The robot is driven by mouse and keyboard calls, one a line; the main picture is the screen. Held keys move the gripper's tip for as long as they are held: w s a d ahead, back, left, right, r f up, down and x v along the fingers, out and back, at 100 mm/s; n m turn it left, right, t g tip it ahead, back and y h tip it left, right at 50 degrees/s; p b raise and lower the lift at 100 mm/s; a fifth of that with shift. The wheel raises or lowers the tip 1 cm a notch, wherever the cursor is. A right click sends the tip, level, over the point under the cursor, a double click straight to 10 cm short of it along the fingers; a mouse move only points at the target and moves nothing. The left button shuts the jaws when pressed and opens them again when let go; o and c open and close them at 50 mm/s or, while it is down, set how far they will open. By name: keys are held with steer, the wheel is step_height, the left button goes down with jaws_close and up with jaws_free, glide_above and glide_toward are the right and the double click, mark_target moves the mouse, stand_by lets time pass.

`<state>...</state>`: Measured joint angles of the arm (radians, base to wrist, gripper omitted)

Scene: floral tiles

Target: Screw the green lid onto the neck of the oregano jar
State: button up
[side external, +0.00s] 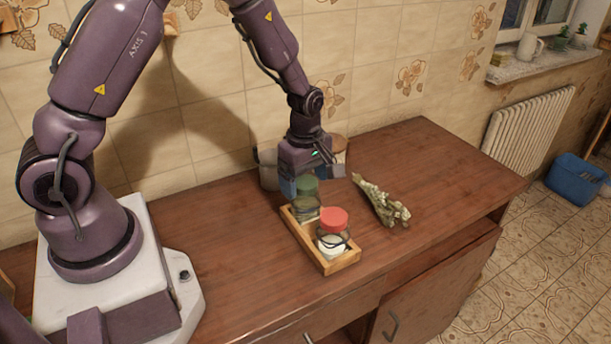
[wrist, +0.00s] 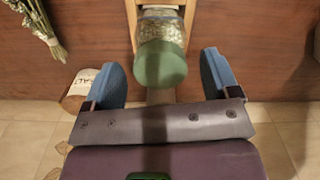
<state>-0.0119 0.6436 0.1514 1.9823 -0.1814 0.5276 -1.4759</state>
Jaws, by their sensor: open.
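The green lid (side external: 307,185) sits on top of the oregano jar (side external: 306,209), a glass jar with dried herb inside, at the back end of a wooden tray (side external: 345,265). In the wrist view the lid (wrist: 160,66) covers the mouth of the jar (wrist: 160,28); the neck is hidden, and I cannot tell how tightly the lid is seated. My gripper (side external: 310,186) is open at lid height. Its blue fingers stand on either side of the lid in the wrist view, with a visible gap on both sides.
A red-lidded jar (side external: 333,221) stands at the tray's front end. A dried herb bunch (side external: 382,202) lies to the right. A grey canister (side external: 268,169) and a brown-topped one (side external: 340,147) stand behind, near the tiled wall. The counter (side external: 440,165) at right is clear.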

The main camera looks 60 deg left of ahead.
mark_target(305, 182)
step_height(305, 182, up, 13)
stand_by(0.5)
